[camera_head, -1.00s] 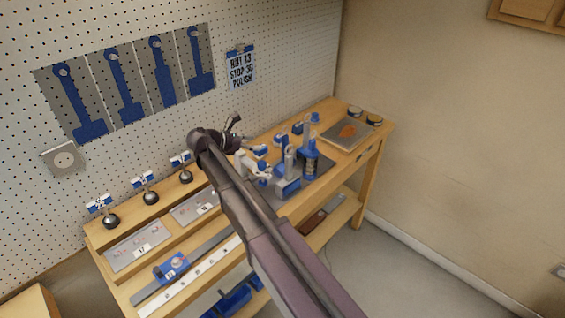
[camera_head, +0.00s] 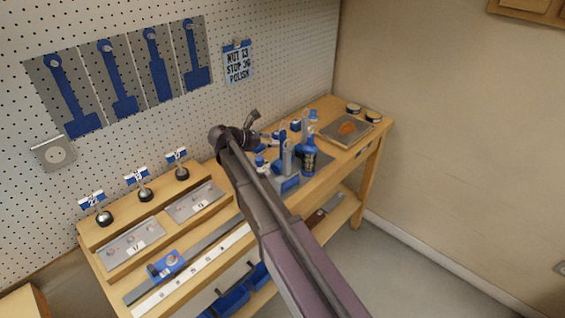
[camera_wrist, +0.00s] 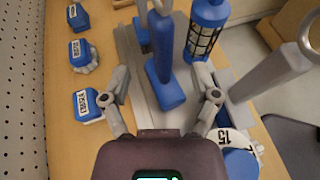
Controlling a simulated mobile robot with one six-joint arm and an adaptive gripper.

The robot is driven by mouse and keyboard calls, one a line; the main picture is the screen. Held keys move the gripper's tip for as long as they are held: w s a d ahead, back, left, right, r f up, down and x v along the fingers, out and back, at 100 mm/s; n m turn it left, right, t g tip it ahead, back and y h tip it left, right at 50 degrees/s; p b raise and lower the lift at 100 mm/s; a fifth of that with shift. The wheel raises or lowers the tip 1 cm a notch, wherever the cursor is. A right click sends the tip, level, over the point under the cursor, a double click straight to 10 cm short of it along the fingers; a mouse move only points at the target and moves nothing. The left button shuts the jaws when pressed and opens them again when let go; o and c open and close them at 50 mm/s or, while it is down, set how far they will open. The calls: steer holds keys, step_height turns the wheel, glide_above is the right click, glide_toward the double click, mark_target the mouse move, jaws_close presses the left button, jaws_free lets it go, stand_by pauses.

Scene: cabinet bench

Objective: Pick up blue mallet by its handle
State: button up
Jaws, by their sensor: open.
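An upright blue tool (camera_wrist: 163,60) with a block-like lower end stands in the middle of the wrist view. It may be the blue mallet, but I cannot tell for certain. My gripper (camera_wrist: 163,84) is open, with one finger on each side of the tool's blue lower part in the picture. Nothing is visibly held, and I cannot tell whether a finger touches it. In the head view, blue tools (camera_head: 282,142) stand in a cluster on the wooden bench (camera_head: 350,146), and my arm hides part of this area.
A blue bottle with dark mesh (camera_wrist: 205,40) stands close to the right finger. A grey rod-like part (camera_wrist: 270,75) and a white tag marked 15 (camera_wrist: 222,138) are further right. Small labelled blue items (camera_wrist: 84,52) line the left. The pegboard wall (camera_head: 290,60) rises behind the bench.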

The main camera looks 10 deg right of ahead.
mark_target(283, 141)
steer(key=shift+d, duration=0.15)
steer(key=shift+b+x, duration=1.05)
steer(key=shift+x, duration=1.55)
steer(key=shift+f, duration=0.1)
steer(key=shift+c, duration=0.3)
jaws_close()
